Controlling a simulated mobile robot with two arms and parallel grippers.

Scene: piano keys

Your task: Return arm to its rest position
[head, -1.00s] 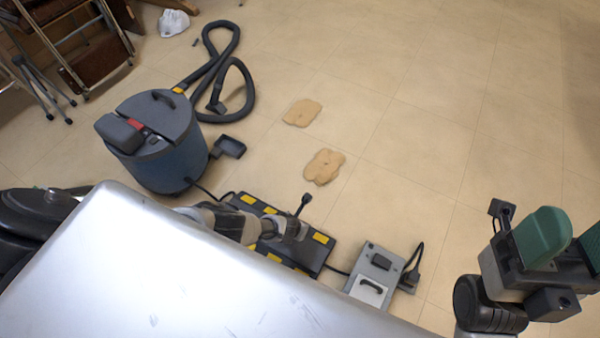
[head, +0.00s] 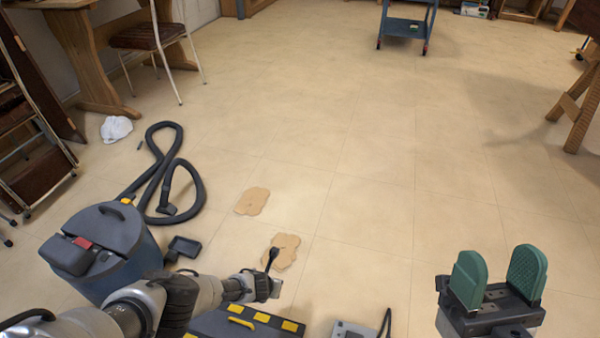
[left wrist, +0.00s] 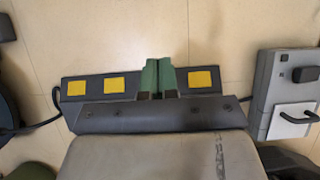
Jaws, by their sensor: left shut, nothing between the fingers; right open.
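My right gripper (head: 497,275) is at the lower right of the head view, with its two green fingers apart and nothing between them. My left arm comes in from the lower left of the head view, past the vacuum cleaner, and its fingers are hard to make out there. In the left wrist view my left gripper (left wrist: 158,78) has its green fingers together and empty. They appear in front of a black box with yellow patches (left wrist: 75,115); I cannot tell how far above it they are.
A blue-grey vacuum cleaner (head: 120,262) with a black hose (head: 190,205) stands at left. Two tan patches, one here (head: 252,201), lie on the floor. A grey device (left wrist: 275,75) is beside the box. A blue cart (head: 405,27) stands far back. The middle floor is clear.

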